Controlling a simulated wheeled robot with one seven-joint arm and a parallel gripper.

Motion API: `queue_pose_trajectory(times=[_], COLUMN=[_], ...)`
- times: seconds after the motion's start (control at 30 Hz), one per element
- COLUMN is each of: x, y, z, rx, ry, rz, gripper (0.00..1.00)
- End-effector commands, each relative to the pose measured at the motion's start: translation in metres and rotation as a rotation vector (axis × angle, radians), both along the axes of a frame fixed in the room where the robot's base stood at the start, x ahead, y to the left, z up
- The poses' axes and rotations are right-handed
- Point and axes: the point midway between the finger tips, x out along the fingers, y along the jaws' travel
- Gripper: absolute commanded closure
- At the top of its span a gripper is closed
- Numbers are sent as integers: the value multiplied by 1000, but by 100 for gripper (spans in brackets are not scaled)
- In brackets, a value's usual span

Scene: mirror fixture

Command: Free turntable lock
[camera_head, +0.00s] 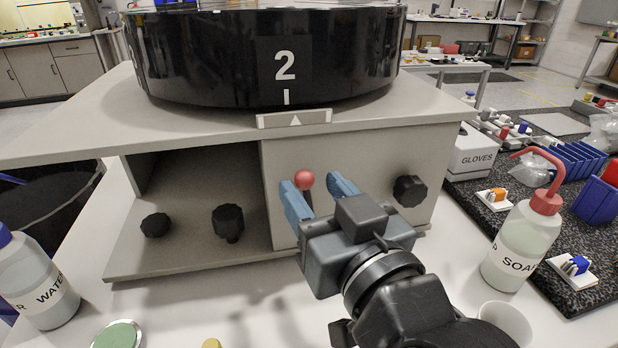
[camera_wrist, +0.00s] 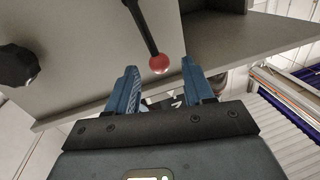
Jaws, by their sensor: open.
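The black turntable (camera_head: 210,65) with the number 2 sits on top of a grey fixture (camera_head: 355,165). A small plate with a white triangle (camera_head: 294,119) is on the front edge below the number. A lever with a red ball knob (camera_head: 304,179) is on the front panel, its dark stem partly hidden by my gripper in the head view. My gripper (camera_head: 312,190) is open, its blue fingers on either side of the red ball in the picture. In the wrist view the red ball (camera_wrist: 159,64) lies between and slightly beyond the fingertips (camera_wrist: 159,68); contact is not visible.
A black knob (camera_head: 410,190) is right of my gripper. Two black knobs, one left (camera_head: 156,225) and one right (camera_head: 228,222), show in the open bay. A WATER bottle (camera_head: 38,283) stands left; a SOAP bottle (camera_head: 522,240) and white cup (camera_head: 503,320) stand right.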

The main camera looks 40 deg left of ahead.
Motion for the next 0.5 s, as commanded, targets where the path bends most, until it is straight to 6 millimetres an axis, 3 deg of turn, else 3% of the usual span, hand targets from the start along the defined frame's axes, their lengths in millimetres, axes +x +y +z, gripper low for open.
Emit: queue_pose_trajectory(times=[0.2,0.5], x=[10,11], y=[18,20], z=[0,0], rx=[0,1], ry=[-1,0], rz=[0,0], gripper=[48,48])
